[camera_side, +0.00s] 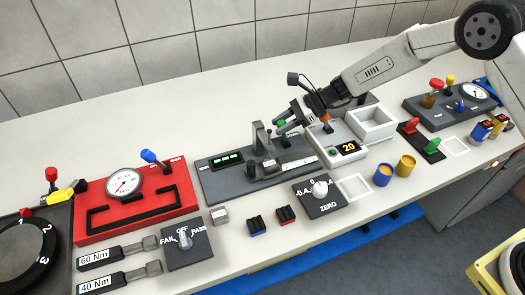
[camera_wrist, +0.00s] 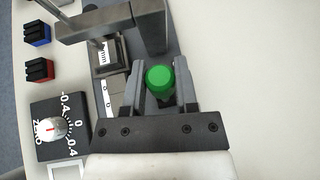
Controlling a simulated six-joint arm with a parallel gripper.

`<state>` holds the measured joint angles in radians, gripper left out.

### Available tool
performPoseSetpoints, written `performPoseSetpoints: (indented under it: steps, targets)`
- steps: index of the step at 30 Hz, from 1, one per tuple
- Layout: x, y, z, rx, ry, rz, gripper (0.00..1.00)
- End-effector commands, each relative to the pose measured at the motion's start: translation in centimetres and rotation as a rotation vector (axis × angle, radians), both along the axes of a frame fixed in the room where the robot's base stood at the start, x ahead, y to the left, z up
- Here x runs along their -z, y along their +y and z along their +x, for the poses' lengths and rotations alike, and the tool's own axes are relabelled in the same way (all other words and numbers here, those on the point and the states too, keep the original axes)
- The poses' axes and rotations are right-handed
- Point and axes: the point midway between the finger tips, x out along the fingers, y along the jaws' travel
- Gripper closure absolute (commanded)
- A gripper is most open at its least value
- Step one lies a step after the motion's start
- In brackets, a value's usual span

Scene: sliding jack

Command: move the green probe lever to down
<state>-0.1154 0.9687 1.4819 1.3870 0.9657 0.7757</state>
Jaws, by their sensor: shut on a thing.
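The green probe lever's round knob (camera_wrist: 160,79) sits between the two fingers of my gripper (camera_wrist: 159,72) in the wrist view, and the gripper is shut on it. In the side view, the green knob (camera_side: 281,122) shows at the fingertips of my gripper (camera_side: 290,117), at the back right of the dark grey gauge plate (camera_side: 222,184). The lever's shaft is mostly hidden by the fingers. A small label beside it is too small to read.
The ZERO dial (camera_side: 320,190) is in front. The bench behind is clear.

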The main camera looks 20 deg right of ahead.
Motion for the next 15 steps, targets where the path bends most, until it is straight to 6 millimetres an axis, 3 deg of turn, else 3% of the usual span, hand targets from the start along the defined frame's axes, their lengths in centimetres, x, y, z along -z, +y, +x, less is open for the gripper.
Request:
performPoseSetpoints:
  steps: [11,12,15]
  targets:
    - [0.05,-0.29,-0.02,0.002,-0.001,0.029,1.00]
    - [0.06,-0.28,-0.02,0.002,-0.001,0.029,0.60]
    - [0.05,-0.28,-0.02,0.002,-0.001,0.029,0.28]
